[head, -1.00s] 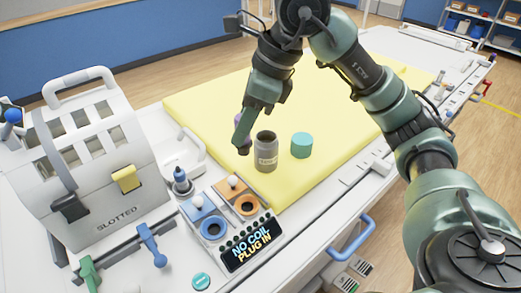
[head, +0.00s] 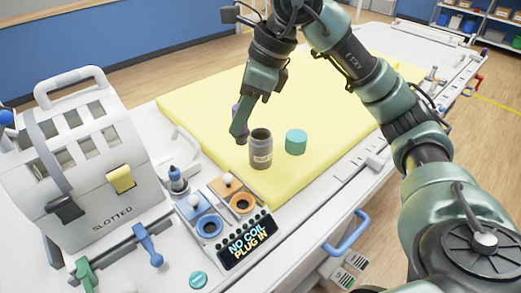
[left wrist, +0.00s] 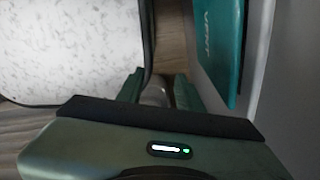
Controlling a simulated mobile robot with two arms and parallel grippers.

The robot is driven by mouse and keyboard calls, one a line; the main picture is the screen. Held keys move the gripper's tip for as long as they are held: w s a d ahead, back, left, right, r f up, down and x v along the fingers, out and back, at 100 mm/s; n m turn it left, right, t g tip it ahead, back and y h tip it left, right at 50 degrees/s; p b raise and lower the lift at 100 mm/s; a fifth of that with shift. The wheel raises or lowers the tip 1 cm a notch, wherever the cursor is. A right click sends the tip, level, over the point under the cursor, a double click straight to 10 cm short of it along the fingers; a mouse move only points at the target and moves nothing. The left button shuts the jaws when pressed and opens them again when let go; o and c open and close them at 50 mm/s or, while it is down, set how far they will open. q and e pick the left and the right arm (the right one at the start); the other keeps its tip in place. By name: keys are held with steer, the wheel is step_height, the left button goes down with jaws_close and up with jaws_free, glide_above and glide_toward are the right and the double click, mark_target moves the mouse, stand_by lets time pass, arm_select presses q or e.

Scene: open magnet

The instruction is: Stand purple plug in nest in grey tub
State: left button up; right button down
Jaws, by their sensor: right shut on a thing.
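The grey tub (head: 261,152) is an open-topped cylinder with a label, upright on the yellow mat. A nest inside it cannot be made out. My right gripper (head: 240,133) is pointed down just left of the tub, close to its rim. It is shut on the purple plug (head: 236,112), which is mostly hidden behind the fingers. I cannot tell whether the plug touches the mat. My left gripper (left wrist: 157,90) shows only in the left wrist view, its fingers apart, with no task object seen held.
A teal cylinder (head: 296,141) stands right of the tub on the yellow mat (head: 195,100). The mat's far part looks clear.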

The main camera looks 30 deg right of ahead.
steer(key=w+d+p, duration=0.2)
steer(key=w+d, duration=0.6)
steer(key=d, duration=0.2)
steer(key=shift+p, duration=0.4)
steer(key=shift+s+f, duration=0.1)
step_height(320, 180, down, 10)
steer(key=b, duration=0.6)
stand_by(0.4)
steer(key=shift+f+b, duration=0.5)
steer(key=shift+b, duration=0.15)
